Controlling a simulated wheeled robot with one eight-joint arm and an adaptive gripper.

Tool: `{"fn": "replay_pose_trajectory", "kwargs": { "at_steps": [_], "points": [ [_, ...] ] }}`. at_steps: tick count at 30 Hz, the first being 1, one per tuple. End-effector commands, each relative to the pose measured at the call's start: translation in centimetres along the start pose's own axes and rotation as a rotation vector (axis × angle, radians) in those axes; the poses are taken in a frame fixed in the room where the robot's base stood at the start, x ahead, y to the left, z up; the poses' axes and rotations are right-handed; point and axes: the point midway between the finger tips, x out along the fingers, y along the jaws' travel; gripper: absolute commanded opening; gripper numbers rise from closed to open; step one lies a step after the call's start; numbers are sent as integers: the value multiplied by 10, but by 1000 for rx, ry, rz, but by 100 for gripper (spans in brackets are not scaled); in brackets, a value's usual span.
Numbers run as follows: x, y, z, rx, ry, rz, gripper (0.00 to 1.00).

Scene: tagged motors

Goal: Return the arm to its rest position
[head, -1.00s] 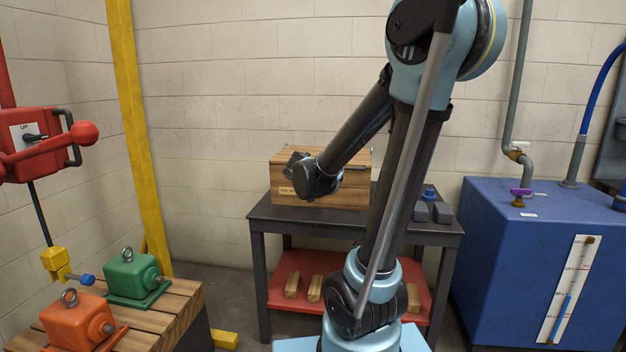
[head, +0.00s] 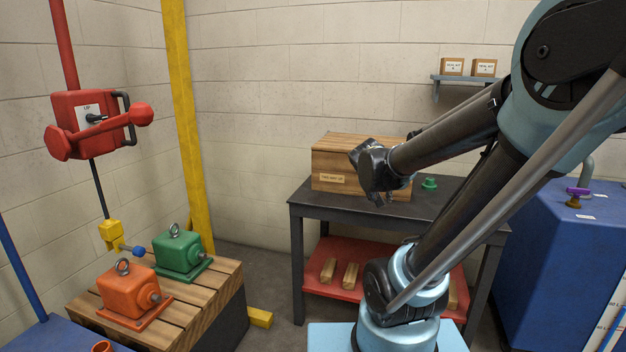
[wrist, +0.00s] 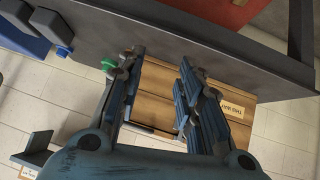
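My arm rises from the light blue base at lower right in the head view and bends over, with its forearm reaching left above the dark bench. My gripper (head: 376,172) is in front of the labelled wooden box (head: 332,165), dark and partly turned away from the camera. In the wrist view the two fingers of my gripper (wrist: 158,88) stand well apart with nothing between them; the wooden box (wrist: 150,105) shows beyond the gap. The green motor (head: 180,252) and the orange motor (head: 128,290) sit on the slatted wooden pallet at lower left.
The dark bench (head: 305,205) has a red lower shelf with wooden blocks. A small green part (head: 429,184) sits on its top. A red hoist (head: 92,122) hangs at left, its yellow block (head: 112,234) near the motors. A blue tank (head: 545,250) stands at right.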

Motion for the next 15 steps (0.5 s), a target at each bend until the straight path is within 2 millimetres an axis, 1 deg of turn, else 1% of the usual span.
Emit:
{"fn": "replay_pose_trajectory", "kwargs": {
  "at_steps": [1,5,6,10,12,15],
  "points": [
    [-4,9,18,-13,-46,1,33],
    [-16,24,63,-59,-174,-20,33],
    [-21,27,77,-76,-213,-32,33],
    [-37,33,123,-128,-334,-86,33],
    [-46,34,146,-157,-394,-125,33],
    [-59,32,176,-195,-466,-185,33]
  ]
}}
